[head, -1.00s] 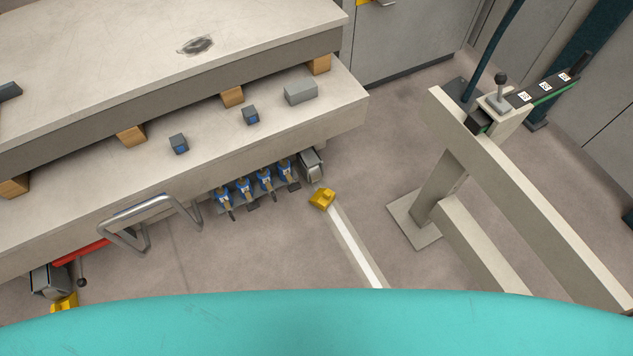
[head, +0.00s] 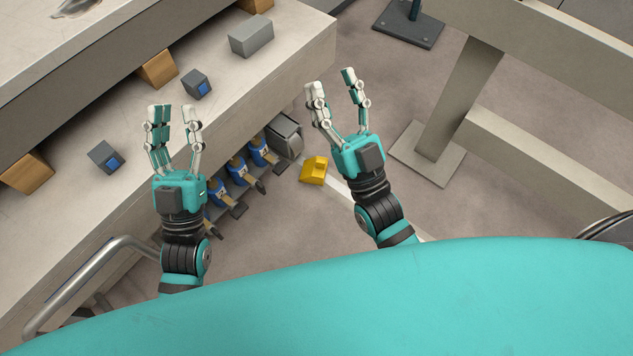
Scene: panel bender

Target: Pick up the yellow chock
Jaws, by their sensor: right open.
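The yellow chock (head: 314,170) lies on the floor, just to the right of the machine's front edge, beside a grey metal foot or wheel housing. It is fully visible in the head view. My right gripper (head: 332,82) is open and empty. Its palm and wrist show just to the right of the chock, and its fingers point up the picture past it. My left gripper (head: 175,108) looks open and empty, in front of the machine's ledge, well left of the chock. Neither gripper is seen touching the chock.
The machine's ledge (head: 295,60) bears a grey block (head: 251,37), small dark-blue blocks (head: 196,84) and wooden blocks (head: 158,69). Several blue pedals (head: 239,171) sit below it. A bent metal handle (head: 85,275) is at lower left. A beige frame (head: 470,80) stands at right.

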